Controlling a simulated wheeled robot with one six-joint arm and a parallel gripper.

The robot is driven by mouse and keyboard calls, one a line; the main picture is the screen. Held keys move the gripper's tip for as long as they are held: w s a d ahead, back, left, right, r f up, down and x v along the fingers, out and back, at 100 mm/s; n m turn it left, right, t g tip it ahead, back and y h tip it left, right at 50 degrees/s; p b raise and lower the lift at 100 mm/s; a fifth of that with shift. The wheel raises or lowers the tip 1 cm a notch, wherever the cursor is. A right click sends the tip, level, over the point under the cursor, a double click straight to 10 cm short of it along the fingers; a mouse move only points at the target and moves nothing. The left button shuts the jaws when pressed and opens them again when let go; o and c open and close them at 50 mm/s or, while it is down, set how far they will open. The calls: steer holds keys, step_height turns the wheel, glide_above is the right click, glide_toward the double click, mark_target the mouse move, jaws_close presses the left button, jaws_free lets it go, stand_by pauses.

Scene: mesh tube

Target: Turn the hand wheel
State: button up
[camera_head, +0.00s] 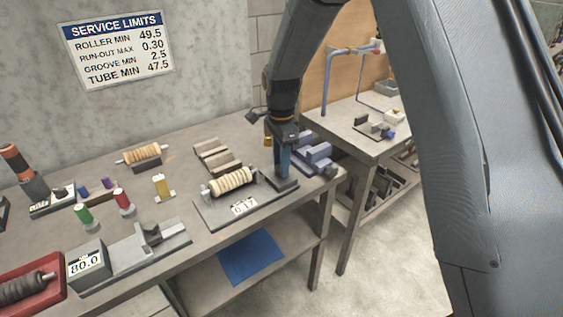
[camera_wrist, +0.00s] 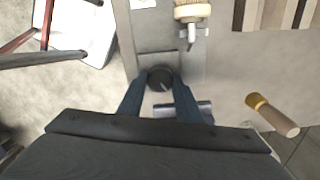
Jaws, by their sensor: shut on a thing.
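The hand wheel (camera_wrist: 160,77) is a small dark round knob in the wrist view. It sits between the fingertips of my gripper (camera_wrist: 160,84), which is shut on it. In the head view my gripper (camera_head: 285,174) points down at the right end of a grey run-out fixture (camera_head: 218,213), and it hides the wheel there. A pale ribbed roller (camera_head: 231,181) lies across the fixture, left of my gripper. Its end also shows at the top of the wrist view (camera_wrist: 192,11). A small plate (camera_head: 243,206) on the fixture's front reads about 0.17.
A grey gauge (camera_head: 86,264) reading 80.0 stands at the front left, beside a red tray (camera_head: 55,295). Pale blocks (camera_head: 217,156) lie behind the roller. Blue-grey supports (camera_head: 314,150) stand right of my gripper. A wall sign (camera_head: 119,48) lists service limits.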

steer(key=m, duration=0.4)
steer(key=shift+w+r, duration=0.1)
steer(key=shift+r, duration=0.05)
steer(key=shift+m+p, duration=0.35)
steer(key=shift+m, duration=1.55)
steer(key=o, duration=1)
steer(key=shift+o, duration=0.2)
steer(key=shift+r+b, duration=1.25)
steer(key=shift+r, duration=2.6)
